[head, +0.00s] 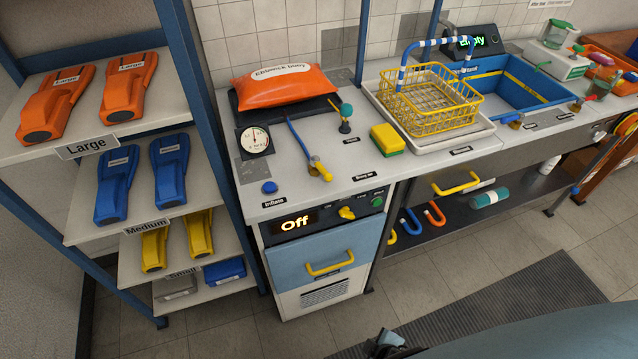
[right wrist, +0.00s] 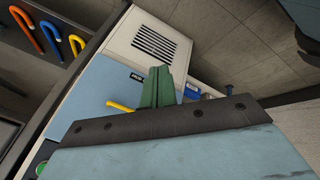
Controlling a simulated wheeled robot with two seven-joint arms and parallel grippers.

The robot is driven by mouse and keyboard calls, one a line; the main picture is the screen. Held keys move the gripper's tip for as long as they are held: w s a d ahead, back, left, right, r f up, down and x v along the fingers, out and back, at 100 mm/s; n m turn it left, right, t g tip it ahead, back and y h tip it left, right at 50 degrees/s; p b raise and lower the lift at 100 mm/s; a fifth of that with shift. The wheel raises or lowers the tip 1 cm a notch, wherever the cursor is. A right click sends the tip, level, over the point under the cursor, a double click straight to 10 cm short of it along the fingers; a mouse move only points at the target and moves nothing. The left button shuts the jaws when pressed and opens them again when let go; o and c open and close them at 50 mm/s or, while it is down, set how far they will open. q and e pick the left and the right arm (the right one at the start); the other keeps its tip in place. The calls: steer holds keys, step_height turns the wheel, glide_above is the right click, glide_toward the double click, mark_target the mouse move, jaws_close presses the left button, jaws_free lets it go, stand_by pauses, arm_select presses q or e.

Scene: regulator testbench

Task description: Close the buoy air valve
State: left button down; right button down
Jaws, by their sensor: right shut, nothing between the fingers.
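The yellow valve (head: 319,168) stands on the bench top at the end of a blue hose, behind a small label that seems to read "Buoy air". The orange buoy (head: 285,86) lies on a dark plate at the back of the bench. My right gripper (right wrist: 163,86) is shut and empty, with its green fingers in front of the blue cabinet front, well away from the valve. In the head view only part of my right arm shows at the bottom edge. My left gripper is in neither view.
A round gauge (head: 255,141), a blue button (head: 270,187) and a teal-knobbed valve (head: 345,112) share the bench top. A yellow sponge (head: 387,139) and a yellow wire basket (head: 430,96) stand to the right. A shelf of fins (head: 85,147) is at the left.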

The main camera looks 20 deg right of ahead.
steer(key=w+a+r+n+t, duration=0.3)
steer(key=w+r, duration=0.5)
steer(key=r, duration=0.1)
steer(key=w+a+r+n+t, duration=0.2)
steer(key=w+a+r+t, duration=0.15)
steer(key=w+r, duration=0.45)
step_height(320, 180, up, 19)
steer(key=w+a+n+t+b, duration=0.1)
steer(key=w+a+t, duration=0.1)
steer(key=t, duration=0.3)
steer(key=shift+w+a+f+n, duration=0.2)
steer(key=shift+w+a+n, duration=0.1)
steer(key=shift+a+n, duration=0.1)
steer(key=shift+t, duration=0.25)
glide_toward(322, 170)
steer(key=w+a, duration=0.2)
steer(key=w, duration=0.1)
steer(key=w+a, duration=0.3)
steer(key=shift+a+r, duration=0.2)
steer(key=d, duration=0.1)
steer(key=d+p, duration=0.1)
steer(key=shift+w+d+f, duration=0.2)
steer(key=shift+d+f, duration=0.05)
steer(key=shift+f, duration=0.1)
steer(key=shift+w+d+f, duration=0.1)
steer(key=shift+d+f, duration=0.05)
steer(key=shift+d, duration=0.55)
